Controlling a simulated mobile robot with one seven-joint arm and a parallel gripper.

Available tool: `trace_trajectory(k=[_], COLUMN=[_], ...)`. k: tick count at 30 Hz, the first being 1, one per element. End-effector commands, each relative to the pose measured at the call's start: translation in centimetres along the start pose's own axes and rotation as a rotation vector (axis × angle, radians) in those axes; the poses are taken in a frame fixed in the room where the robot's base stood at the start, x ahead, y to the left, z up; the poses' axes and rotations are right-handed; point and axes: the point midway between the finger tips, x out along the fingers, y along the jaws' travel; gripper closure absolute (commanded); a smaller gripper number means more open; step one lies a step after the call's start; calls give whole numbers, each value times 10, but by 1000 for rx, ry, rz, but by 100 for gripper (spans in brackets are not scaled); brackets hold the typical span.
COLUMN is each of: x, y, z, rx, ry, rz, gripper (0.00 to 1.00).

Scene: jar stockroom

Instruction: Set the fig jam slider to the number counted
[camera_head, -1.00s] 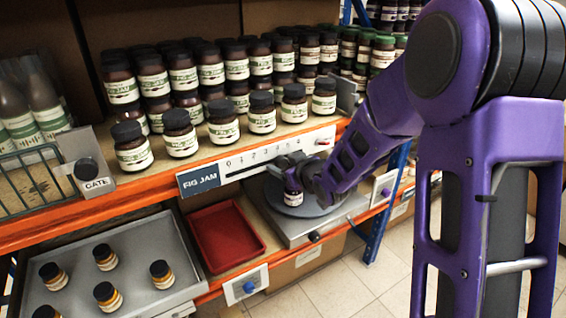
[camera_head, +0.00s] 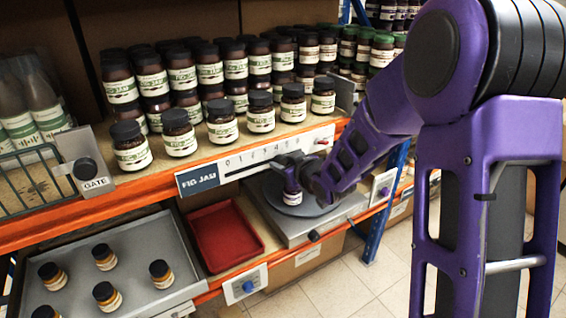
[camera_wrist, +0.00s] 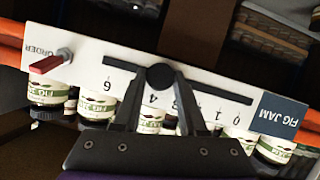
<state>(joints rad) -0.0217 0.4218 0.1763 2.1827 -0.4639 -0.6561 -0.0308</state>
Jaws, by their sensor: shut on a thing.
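The fig jam slider is a dark slot with numbers on a white strip (camera_head: 247,161), beside the blue FIG JAM label (camera_head: 197,180). The label also shows in the wrist view (camera_wrist: 280,115), where the strip is upside down. My gripper (camera_wrist: 160,84) is shut on the round black slider knob (camera_wrist: 160,76). The knob sits in the slot, level with the 4. The 6 shows to its left; my fingers hide some numbers. In the head view my gripper (camera_head: 290,162) hides the knob. Several fig jam jars (camera_head: 222,122) stand on the shelf above the strip.
A red ORDER lever (camera_wrist: 50,62) is at the strip's end. A jar (camera_head: 292,192) stands on a round grey platter (camera_head: 310,208) below my gripper. A red tray (camera_head: 225,235), a grey tray with several amber jars (camera_head: 130,245) and a GATE handle (camera_head: 85,170) are left.

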Motion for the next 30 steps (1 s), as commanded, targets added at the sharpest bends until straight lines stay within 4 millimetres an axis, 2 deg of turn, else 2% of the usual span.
trace_trajectory(k=[22, 26, 30], x=[0, 2, 3], y=[2, 23, 53], z=[-1, 2, 5], rx=[0, 1, 1], ry=[3, 2, 3], rz=[1, 5, 4], gripper=[100, 100, 100])
